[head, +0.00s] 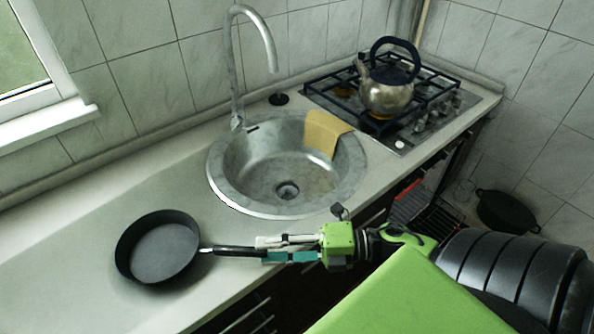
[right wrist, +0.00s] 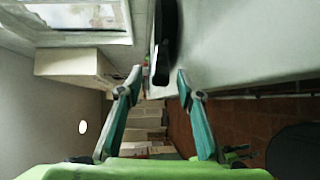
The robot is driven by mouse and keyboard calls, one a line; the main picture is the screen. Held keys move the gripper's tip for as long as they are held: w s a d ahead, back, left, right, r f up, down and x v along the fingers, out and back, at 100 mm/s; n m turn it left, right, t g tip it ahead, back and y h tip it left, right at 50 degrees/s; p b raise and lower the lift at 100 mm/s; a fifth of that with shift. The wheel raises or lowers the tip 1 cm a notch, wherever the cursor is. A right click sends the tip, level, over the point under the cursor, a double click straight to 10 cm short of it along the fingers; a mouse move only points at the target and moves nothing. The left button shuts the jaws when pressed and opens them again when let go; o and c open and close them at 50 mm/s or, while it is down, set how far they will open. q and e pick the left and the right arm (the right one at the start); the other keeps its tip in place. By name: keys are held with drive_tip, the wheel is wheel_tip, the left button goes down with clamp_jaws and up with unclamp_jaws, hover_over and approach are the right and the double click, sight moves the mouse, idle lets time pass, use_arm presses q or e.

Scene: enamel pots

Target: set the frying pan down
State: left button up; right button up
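The frying pan (head: 165,252) is black and round. It sits level on the counter left of the sink, its handle (head: 236,251) pointing right over the counter's front edge. My right gripper (head: 262,249) is at the handle's free end. In the right wrist view the handle (right wrist: 164,40) comes down from the top, its end between the fingertips of the right gripper (right wrist: 160,76). The two fingers are spread, with a gap visible on both sides of the handle. My left gripper is not in view.
The light counter (head: 60,270) is clear around the pan. Behind my gripper are the round metal sink (head: 225,180) with a yellow cloth (head: 325,130) and a tall faucet (head: 236,70). A kettle (head: 386,92) stands on the gas stove (head: 440,100). A black pot (head: 505,211) is low at right.

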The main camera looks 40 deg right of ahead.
drive_tip(key=v, duration=0.6)
drive_tip(key=shift+b, duration=0.4)
drive_tip(key=shift+s+d, duration=0.1)
